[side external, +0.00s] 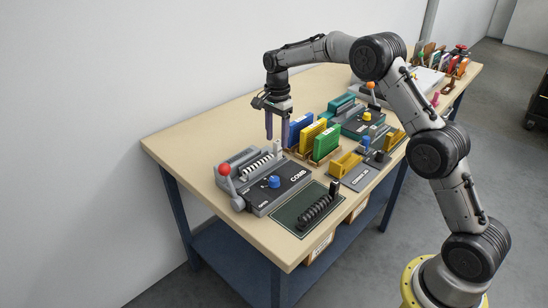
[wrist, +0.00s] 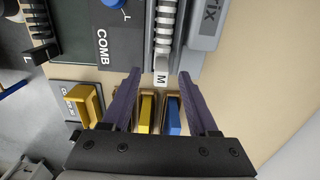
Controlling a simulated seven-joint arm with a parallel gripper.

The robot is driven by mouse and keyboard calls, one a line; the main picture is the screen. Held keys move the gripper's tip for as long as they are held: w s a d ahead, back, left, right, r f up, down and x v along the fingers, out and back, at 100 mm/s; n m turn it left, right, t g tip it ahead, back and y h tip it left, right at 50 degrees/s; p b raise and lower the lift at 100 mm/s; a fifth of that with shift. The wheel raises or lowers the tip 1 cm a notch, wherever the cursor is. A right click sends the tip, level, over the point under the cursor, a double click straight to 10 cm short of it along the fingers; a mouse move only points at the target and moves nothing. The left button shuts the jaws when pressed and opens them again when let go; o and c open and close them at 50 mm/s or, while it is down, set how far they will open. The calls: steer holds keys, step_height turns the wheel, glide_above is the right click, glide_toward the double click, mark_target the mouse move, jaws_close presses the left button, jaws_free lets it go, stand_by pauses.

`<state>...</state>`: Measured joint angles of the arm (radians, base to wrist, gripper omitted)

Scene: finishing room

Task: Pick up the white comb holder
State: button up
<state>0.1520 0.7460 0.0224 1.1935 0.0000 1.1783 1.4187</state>
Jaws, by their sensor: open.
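The white comb holder (side external: 258,166) lies in a slot along the back of the grey COMB machine (side external: 283,188), with a small upright end block at its right end. In the wrist view the holder's white ribbed comb (wrist: 166,25) runs down to an end marked M (wrist: 161,78). My gripper (side external: 277,138) is open, fingers pointing down, above the right end of the holder. In the wrist view the purple fingertips (wrist: 160,75) appear on either side of the M end.
Blue (side external: 299,131), yellow (side external: 312,136) and green (side external: 326,144) upright blocks stand close to the right of my gripper. A black comb holder (side external: 315,210) lies on a dark mat in front. The table (side external: 190,145) is bare at the back left.

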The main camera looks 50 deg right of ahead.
mark_target(277, 142)
step_height(277, 142, down, 4)
steer(key=shift+w+f, duration=0.1)
steer(key=shift+c, duration=0.3)
jaws_close()
